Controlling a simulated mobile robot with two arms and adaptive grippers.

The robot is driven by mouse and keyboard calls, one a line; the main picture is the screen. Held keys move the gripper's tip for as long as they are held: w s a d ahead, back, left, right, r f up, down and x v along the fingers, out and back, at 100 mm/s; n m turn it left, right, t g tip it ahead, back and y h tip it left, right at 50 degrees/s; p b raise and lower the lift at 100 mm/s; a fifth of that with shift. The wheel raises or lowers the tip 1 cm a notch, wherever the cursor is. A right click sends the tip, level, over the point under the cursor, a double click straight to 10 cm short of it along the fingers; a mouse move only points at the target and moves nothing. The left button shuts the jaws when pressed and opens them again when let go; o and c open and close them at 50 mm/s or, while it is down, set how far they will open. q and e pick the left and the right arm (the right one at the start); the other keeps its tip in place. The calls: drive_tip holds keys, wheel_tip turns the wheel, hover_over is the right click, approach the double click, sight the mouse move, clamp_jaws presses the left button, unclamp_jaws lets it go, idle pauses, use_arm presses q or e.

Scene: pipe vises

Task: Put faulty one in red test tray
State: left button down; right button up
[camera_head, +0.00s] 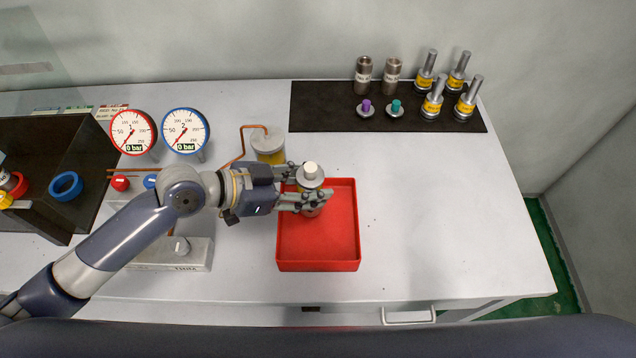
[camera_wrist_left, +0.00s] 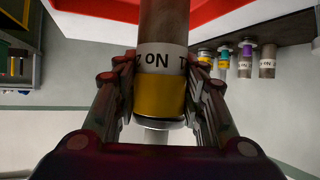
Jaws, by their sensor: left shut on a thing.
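My left gripper (camera_head: 308,189) is shut around a metal cylinder (camera_head: 311,172) over the upper part of the red tray (camera_head: 320,266). In the left wrist view, the cylinder (camera_wrist_left: 162,60) has a brownish metal body, a white label with partly readable lettering and a yellow band. The fingers (camera_wrist_left: 160,90) close on it from both sides. It looks upright in the head view. I cannot tell whether its lower end touches the tray floor. The rest of the tray floor is empty. My right gripper is not in view.
A black mat (camera_head: 330,107) at the back holds several yellow-banded cylinders (camera_head: 433,97), two dark metal cylinders (camera_head: 363,75), and purple (camera_head: 366,107) and teal (camera_head: 395,109) plugs. Two gauges (camera_head: 185,131) and a dark box (camera_head: 45,215) stand left. The table right of the tray is clear.

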sight(316, 211)
use_arm(q)
drive_tip(key=shift+w+d, duration=0.7)
drive_tip(key=shift+d, duration=0.25)
wheel_tip(316, 211, down, 3)
drive_tip(key=shift+r+p, duration=0.1)
drive_tip(key=shift+p, duration=0.65)
drive_tip(key=shift+f, duration=0.35)
drive_tip(key=shift+f, duration=0.1)
drive_tip(key=c, duration=1)
unclamp_jaws()
drive_tip(key=shift+a+f, duration=0.1)
drive_tip(key=shift+s, duration=0.1)
